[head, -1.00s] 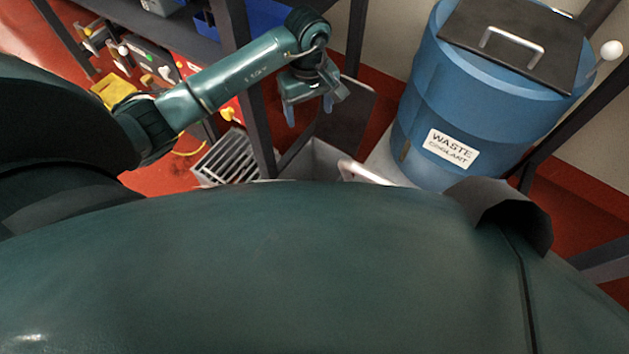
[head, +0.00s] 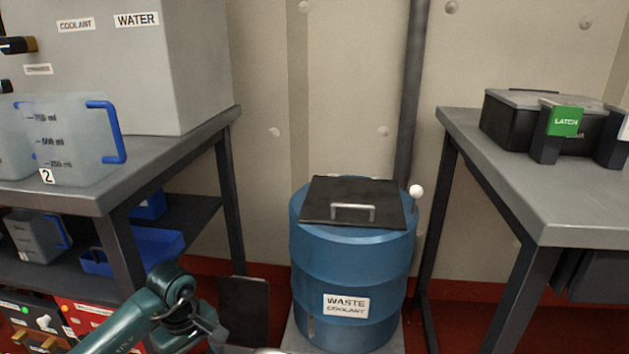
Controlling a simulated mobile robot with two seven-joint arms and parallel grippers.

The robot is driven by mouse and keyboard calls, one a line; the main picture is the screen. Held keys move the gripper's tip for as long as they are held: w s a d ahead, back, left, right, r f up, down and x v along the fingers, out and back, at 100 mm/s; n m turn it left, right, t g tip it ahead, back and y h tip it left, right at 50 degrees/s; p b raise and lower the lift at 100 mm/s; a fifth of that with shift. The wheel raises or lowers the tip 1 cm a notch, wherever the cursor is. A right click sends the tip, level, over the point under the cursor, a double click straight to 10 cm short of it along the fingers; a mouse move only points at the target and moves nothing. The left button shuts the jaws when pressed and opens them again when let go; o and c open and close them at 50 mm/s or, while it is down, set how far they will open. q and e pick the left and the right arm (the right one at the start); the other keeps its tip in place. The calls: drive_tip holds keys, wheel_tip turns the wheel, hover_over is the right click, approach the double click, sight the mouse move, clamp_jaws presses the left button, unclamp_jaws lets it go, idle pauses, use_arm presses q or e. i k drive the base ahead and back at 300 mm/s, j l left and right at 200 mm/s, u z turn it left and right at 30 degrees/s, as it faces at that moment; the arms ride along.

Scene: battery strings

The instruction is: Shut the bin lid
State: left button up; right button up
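A dark upright panel (head: 245,305), which looks like the raised bin lid, stands between the left bench and the blue drum. The bin's body is below the picture's edge. My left gripper (head: 213,340) is low in the view, just left of the panel; its fingertips are cut off or too unclear to tell their opening. I cannot tell if it touches the panel. My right gripper is not in view.
A blue waste coolant drum (head: 350,265) with a flat black lid (head: 352,190) stands right of the panel. The left bench (head: 170,157) holds a tank and jugs. The right bench (head: 570,190) holds a black latched case (head: 505,130).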

sight(244, 301)
drive_tip(key=k, duration=1.15)
